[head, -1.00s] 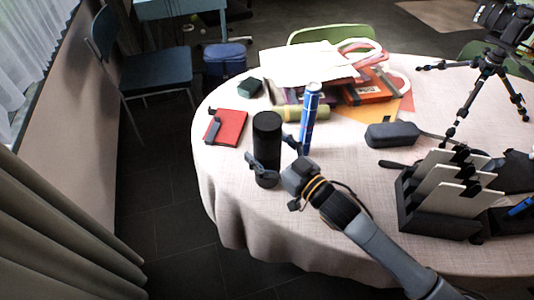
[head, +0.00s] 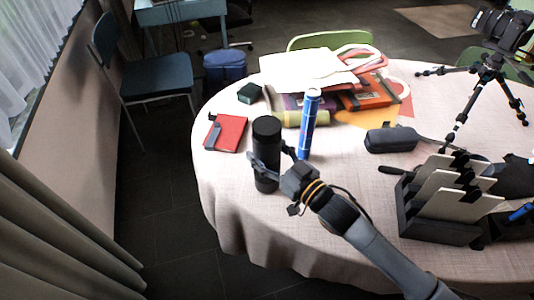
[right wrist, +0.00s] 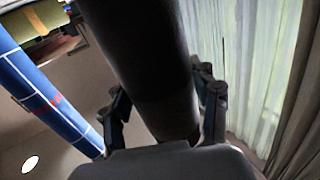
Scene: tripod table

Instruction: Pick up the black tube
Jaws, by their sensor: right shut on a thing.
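The black tube (head: 267,135) stands upright near the left front edge of the round table. My right gripper (head: 267,165) is shut on its lower half, one finger on each side. In the right wrist view the black tube (right wrist: 150,60) runs between the two fingers of the right gripper (right wrist: 165,105). I cannot tell whether its base touches the cloth. My left gripper is not in view.
A blue patterned tube (head: 308,125) stands close to the right of the black tube. A red notebook (head: 230,132) lies to the left. Books and papers (head: 300,62) are piled behind. A black organizer (head: 425,218) and a camera tripod (head: 488,75) stand to the right.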

